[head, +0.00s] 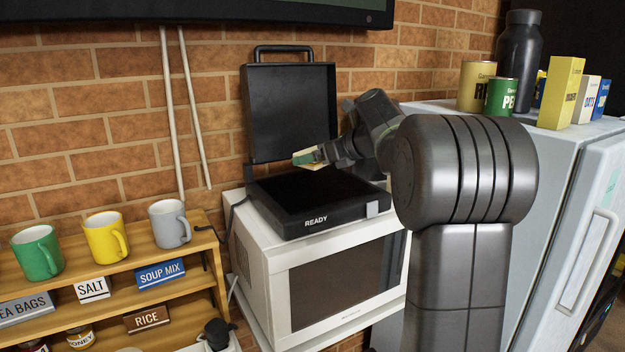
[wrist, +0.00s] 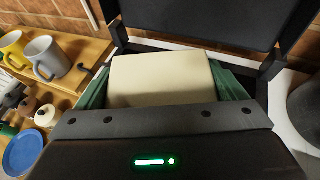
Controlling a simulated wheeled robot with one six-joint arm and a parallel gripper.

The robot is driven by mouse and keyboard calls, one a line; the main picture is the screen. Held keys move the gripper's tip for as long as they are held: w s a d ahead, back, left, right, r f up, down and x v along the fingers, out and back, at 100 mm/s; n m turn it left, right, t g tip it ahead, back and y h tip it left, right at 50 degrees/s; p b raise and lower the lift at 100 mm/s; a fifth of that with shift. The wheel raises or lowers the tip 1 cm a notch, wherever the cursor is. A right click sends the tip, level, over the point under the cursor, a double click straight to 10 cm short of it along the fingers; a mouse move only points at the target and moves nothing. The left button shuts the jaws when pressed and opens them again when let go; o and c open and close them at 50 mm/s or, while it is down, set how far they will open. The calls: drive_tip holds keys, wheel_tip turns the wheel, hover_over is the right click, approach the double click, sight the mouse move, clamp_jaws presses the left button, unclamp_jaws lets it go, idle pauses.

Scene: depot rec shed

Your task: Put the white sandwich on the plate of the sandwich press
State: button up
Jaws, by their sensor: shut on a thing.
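The sandwich press (head: 300,203) stands open on the white microwave, its lid (head: 291,112) upright at the back and "READY" on its front. My gripper (head: 310,157) is over the press plate and shut on the white sandwich (head: 303,161). In the wrist view the white sandwich (wrist: 160,80) sits between the green finger pads. It looks held a little above the plate, and the gap beneath it is hard to judge. Most of the plate is hidden in the wrist view.
The microwave (head: 255,250) bears the press. A wooden shelf (head: 140,250) with green, yellow and grey mugs stands at left. A fridge (head: 560,150) with cans, boxes and a dark bottle (head: 519,60) on top stands at right. A screen (head: 200,10) hangs above.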

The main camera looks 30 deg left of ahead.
sight(318, 186)
drive_tip(key=shift+f, duration=2.95)
drive_tip(key=shift+f, duration=0.15)
drive_tip(key=o, duration=0.5)
drive_tip(key=shift+d+r, duration=0.2)
drive_tip(key=b+v, duration=0.1)
drive_tip(key=v, duration=1)
drive_tip(key=shift+d+r+b, duration=0.1)
drive_tip(key=shift+d+b, duration=0.15)
drive_tip(key=shift+b, duration=0.05)
